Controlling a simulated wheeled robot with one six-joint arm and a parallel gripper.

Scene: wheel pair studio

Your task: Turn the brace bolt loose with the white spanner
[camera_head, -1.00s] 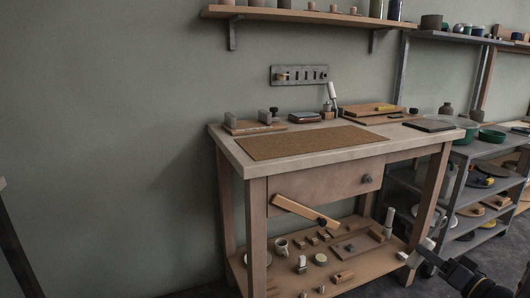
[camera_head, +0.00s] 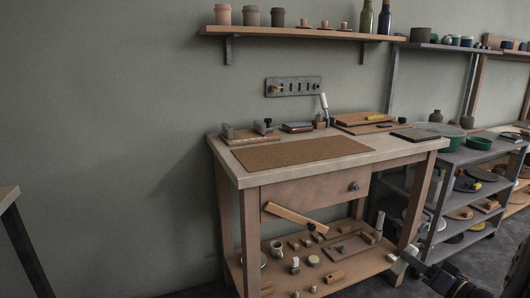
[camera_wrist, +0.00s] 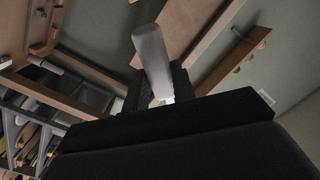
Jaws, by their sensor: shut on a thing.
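The white spanner (camera_wrist: 152,60) is gripped between the dark fingers of my gripper (camera_wrist: 159,92) and points up and away in the wrist view. In the head view my gripper (camera_head: 421,268) is at the lower right, with the pale spanner (camera_head: 408,257) at its tip, close to the bench's front right leg. The brace (camera_head: 292,217) is a tilted wooden bar below the drawer. The dark brace bolt (camera_head: 311,227) shows near its lower right end. The spanner is well to the right of the bolt and apart from it.
The workbench (camera_head: 228,167) has a drawer (camera_head: 300,193) and a low shelf (camera_head: 345,282) with several small parts. A grey shelf unit (camera_head: 470,157) stands at the right. Another table's edge (camera_head: 8,192) is at the far left.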

